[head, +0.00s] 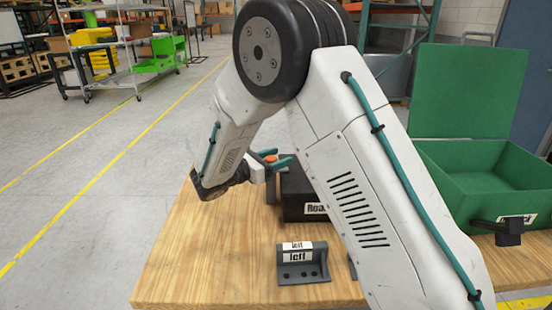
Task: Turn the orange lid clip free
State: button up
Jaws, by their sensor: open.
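The orange lid clip (271,158) shows as a small orange patch at the upper left of a dark box (298,193) with a partly hidden label. My gripper (279,158) has teal fingers and is open. Its fingers appear on either side of the clip; whether they touch it I cannot tell. My own arm crosses the middle of the view and hides the right part of the dark box. The clip's turn angle is too small to make out.
A grey bracket labelled "left" (303,265) stands at the wooden table's (190,265) front. A green box (480,180) with its lid up is at the right, with a black latch (508,232) before it. The table's left side is clear.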

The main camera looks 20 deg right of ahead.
jog(key=c, duration=1)
jog(key=shift+t, duration=0.3)
jog(key=n+t+y, duration=0.1)
jog(key=n+t, duration=0.1)
jog(key=n+t+y, duration=0.3)
jog(key=t, duration=0.2)
jog(key=shift+w+a+n+y, duration=0.2)
jog(key=shift+w+n+y, duration=0.1)
jog(key=shift+w+n, duration=0.1)
jog(key=n+t+y, duration=0.1)
jog(key=y, duration=0.1)
jog(key=n+t+y, duration=0.2)
jog(key=shift+w+a, duration=0.1)
jog(key=shift+a, duration=0.1)
jog(key=shift+w+a+n+t+y, duration=0.15)
jog(key=shift+n+t+y, duration=0.3)
jog(key=shift+n+y, duration=0.45)
jog(key=shift+s+a+n+t+y, duration=0.1)
jog(key=shift+n+t+y, duration=0.45)
jog(key=shift+y, duration=0.65)
jog(key=shift+w, duration=0.1)
